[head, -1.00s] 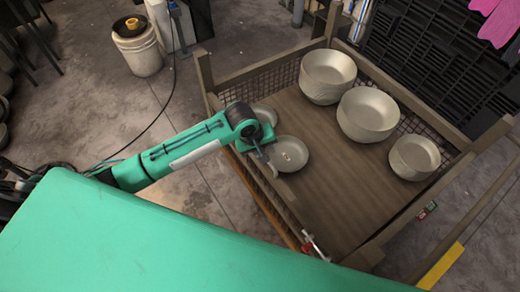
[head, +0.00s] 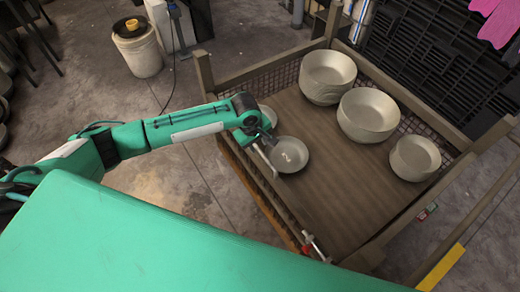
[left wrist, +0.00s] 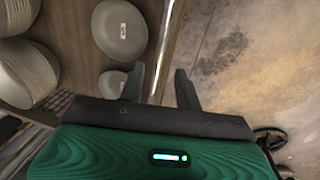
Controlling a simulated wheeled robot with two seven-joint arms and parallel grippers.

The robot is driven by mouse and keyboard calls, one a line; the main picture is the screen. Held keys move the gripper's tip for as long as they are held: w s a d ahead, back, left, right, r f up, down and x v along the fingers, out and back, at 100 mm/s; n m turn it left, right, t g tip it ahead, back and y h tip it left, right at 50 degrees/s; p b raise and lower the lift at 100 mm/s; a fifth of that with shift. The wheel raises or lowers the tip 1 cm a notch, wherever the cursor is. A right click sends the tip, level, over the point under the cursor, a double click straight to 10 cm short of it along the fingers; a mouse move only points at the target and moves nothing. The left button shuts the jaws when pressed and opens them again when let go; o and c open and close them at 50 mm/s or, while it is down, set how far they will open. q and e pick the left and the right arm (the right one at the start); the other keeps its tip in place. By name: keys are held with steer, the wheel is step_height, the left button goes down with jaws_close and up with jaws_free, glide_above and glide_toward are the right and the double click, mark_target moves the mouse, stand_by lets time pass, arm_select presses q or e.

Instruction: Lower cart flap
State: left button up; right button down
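The cart (head: 345,220) has a brown wooden floor, corner posts and mesh sides. Its flap (head: 262,195) is the mesh panel with a rusty bar along the near left side; its exact tilt is hard to tell. My left gripper (head: 267,150) is at the upper part of that side, beside the small plates. In the left wrist view my left gripper (left wrist: 160,86) has its fingers apart, with a bright metal rail (left wrist: 168,45) of the cart showing between them. I cannot tell whether they touch it. My right gripper is not in view.
Several big stacked bowls (head: 327,76) stand along the cart's far side. A small plate (head: 289,154) lies close to my left gripper. Open concrete floor (head: 185,195) lies left of the cart; a white bucket (head: 138,48) stands farther back.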

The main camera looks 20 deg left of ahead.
mark_target(261, 153)
arm_select(q)
steer(key=f, duration=0.3)
steer(key=shift+w+d+f, duration=0.2)
steer(key=shift+w+f, duration=0.15)
steer(key=shift+f, duration=0.45)
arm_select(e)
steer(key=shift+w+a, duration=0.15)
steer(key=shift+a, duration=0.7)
